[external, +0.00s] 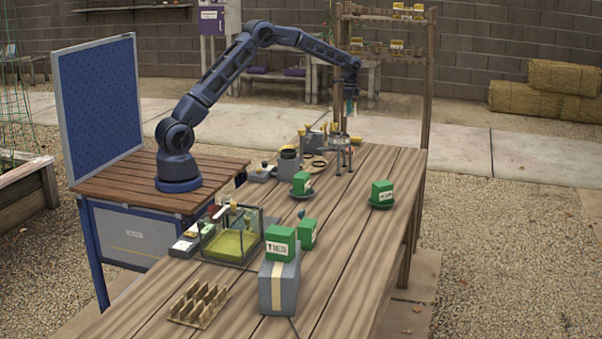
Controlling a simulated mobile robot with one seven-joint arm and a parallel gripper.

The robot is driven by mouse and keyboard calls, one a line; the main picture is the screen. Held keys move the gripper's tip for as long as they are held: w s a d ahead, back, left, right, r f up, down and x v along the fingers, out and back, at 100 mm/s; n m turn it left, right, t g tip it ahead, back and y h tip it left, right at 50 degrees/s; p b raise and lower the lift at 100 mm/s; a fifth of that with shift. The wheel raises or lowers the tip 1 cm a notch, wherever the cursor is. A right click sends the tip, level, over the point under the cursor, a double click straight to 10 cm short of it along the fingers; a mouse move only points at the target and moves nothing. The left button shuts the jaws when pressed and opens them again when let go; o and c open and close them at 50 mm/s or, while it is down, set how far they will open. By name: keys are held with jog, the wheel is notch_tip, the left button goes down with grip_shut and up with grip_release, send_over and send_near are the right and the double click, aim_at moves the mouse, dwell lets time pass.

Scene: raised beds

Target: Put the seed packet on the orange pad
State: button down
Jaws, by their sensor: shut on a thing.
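My gripper (351,92) is raised above the far end of the long plank table, over the area of a small grey stand. It is shut on a thin pale-teal thing (350,106) that hangs below the fingers, clear of the table. The held thing is too small to tell whether it is the seed packet. I cannot make out an orange pad; the far end of the table is crowded and small in this view.
The grey stand (340,152) and a grey pot (289,163) are at the table's far end. Green boxes stand on saucers (381,204) and on a grey carton (279,290). A glass-walled tray (231,243) is at the left edge. The front right planks are clear.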

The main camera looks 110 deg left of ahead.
notch_tip(320, 180, down, 16)
jog(key=shift+r, duration=0.1)
dwell(0.5)
jog(key=c, duration=1.4)
grip_release()
jog(key=shift+o, duration=0.2)
notch_tip(320, 180, up, 12)
jog(key=shift+d, duration=0.1)
